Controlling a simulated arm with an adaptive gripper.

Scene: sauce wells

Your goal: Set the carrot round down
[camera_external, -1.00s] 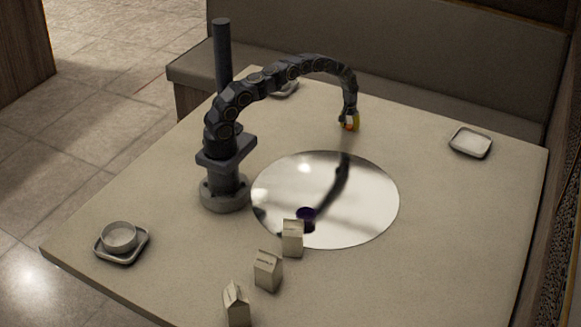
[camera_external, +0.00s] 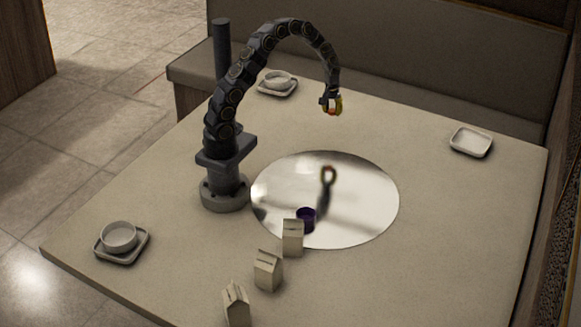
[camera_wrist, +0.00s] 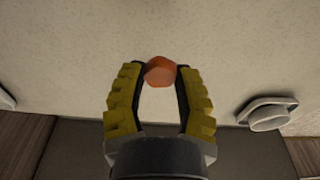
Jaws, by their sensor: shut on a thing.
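The carrot round (camera_wrist: 160,71) is a small orange piece. It sits between the fingertips of my gripper (camera_wrist: 161,75) in the wrist view, which is shut on it. In the external view my gripper (camera_external: 331,106) is raised above the table, beyond the far edge of the round mirror disc (camera_external: 365,205). The carrot round is too small to make out clearly there. The mirror shows a reflection of my gripper.
Several cream cartons (camera_external: 267,270) stand in front of the mirror. A bowl on a tray (camera_external: 121,241) is at the left. Another bowl on a tray (camera_external: 277,84) is at the back, and a square white dish (camera_external: 471,142) is at the right.

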